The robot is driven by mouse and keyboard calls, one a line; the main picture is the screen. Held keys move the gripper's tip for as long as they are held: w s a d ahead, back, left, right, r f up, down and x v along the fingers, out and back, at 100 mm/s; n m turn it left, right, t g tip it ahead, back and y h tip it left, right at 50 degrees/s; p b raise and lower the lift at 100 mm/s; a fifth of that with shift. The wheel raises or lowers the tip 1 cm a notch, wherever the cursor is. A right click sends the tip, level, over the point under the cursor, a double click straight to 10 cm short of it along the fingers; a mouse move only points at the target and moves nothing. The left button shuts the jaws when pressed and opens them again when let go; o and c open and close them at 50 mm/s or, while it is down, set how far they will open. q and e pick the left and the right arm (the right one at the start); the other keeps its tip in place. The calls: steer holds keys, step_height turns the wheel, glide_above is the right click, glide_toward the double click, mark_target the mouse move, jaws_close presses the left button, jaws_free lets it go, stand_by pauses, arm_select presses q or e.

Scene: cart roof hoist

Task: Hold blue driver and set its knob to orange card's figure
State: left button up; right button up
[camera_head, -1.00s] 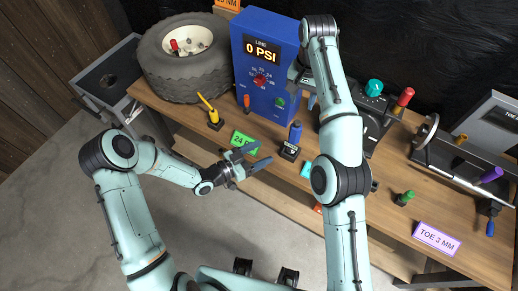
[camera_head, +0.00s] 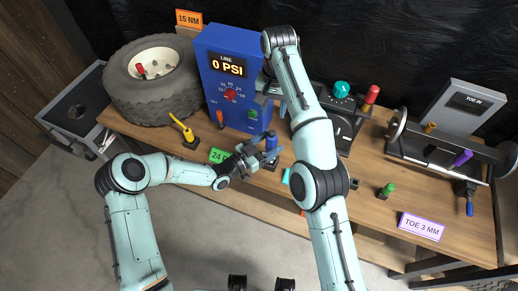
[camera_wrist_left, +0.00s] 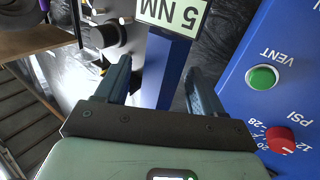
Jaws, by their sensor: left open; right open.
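The blue driver (camera_head: 271,139) stands on the bench in front of the blue panel. In the left wrist view, it (camera_wrist_left: 163,70) rises between my fingers, with a pale upside-down label (camera_wrist_left: 172,14) whose visible part reads 5 NM. Its knob is not clearly seen. My left gripper (camera_head: 273,148) is open around the driver; in its own view the fingers (camera_wrist_left: 160,88) stand on both sides with gaps. The orange card (camera_head: 188,18) at the back reads 15 NM. My right gripper (camera_head: 268,88) is beside the panel's right side, partly hidden by its arm.
The blue panel (camera_head: 213,98) shows 0 PSI and has a red knob (camera_head: 230,95) and a green VENT button (camera_wrist_left: 262,77). A purple-edged card (camera_head: 421,227) reads TOE 3 MM.

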mark_target(272, 131)
arm_select(q)
steer(key=shift+w+d, duration=0.2)
steer(key=shift+d, duration=0.05)
steer(key=c, duration=1.3)
steer(key=shift+o, duration=0.2)
arm_select(e)
steer(key=shift+o, duration=1.3)
steer(key=shift+f+n, duration=0.7)
steer(key=shift+f, duration=4.2)
